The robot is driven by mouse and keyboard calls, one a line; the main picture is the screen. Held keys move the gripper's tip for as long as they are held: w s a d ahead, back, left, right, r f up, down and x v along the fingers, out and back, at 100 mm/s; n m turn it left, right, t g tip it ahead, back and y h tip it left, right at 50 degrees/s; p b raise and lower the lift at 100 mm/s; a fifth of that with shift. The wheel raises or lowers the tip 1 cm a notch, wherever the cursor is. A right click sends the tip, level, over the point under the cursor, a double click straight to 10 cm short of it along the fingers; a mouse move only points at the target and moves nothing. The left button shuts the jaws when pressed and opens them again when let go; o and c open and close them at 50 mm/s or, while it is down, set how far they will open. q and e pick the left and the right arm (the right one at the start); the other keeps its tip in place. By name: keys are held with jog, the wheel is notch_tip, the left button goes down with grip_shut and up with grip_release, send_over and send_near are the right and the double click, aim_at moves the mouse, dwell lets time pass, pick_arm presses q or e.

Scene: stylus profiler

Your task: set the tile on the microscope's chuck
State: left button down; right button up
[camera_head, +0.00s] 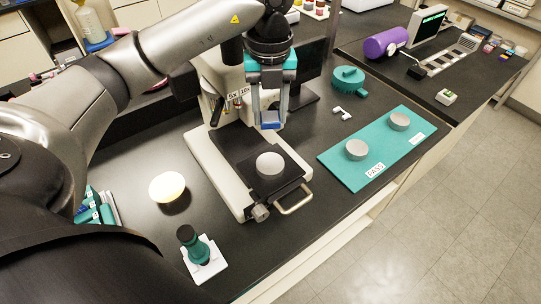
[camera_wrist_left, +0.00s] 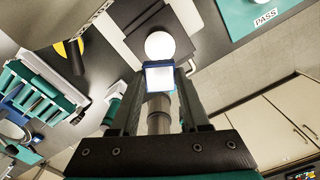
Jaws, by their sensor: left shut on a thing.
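My left gripper (camera_head: 270,118) hangs from above, beside the microscope's column, and is shut on the tile (camera_head: 270,125). The tile is small and blue-edged; its bright, pale face shows between the fingertips in the left wrist view (camera_wrist_left: 160,77). The microscope (camera_head: 220,165) has a white base and a dark stage. Its chuck, a pale round disc (camera_head: 270,164), sits on that stage, below the tile and apart from it in the head view. In the left wrist view the chuck (camera_wrist_left: 166,45) shows just beyond the tile. My right gripper is in neither view.
A teal mat (camera_head: 378,147) with two grey round discs and a PASS label lies to the right. A teal round object (camera_head: 348,79) and a small white piece (camera_head: 341,113) lie behind it.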

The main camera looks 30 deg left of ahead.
aim_at(270, 165)
pick_arm(q)
notch_tip(270, 165, down, 13)
jog(key=shift+r, duration=0.1)
dwell(0.3)
jog(key=shift+s+f+b, duration=0.15)
jog(key=shift+f+b, duration=0.15)
jog(key=shift+f, duration=0.3)
jog(key=shift+c, duration=1.9)
grip_release()
jog(key=shift+d+f, duration=0.1)
jog(key=shift+f, duration=0.1)
jog(key=shift+s, duration=0.1)
jog(key=shift+r, duration=0.1)
jog(key=shift+r+p, duration=0.25)
jog(key=shift+p, duration=0.05)
jog(key=r, duration=1.3)
jog(key=shift+w, duration=0.25)
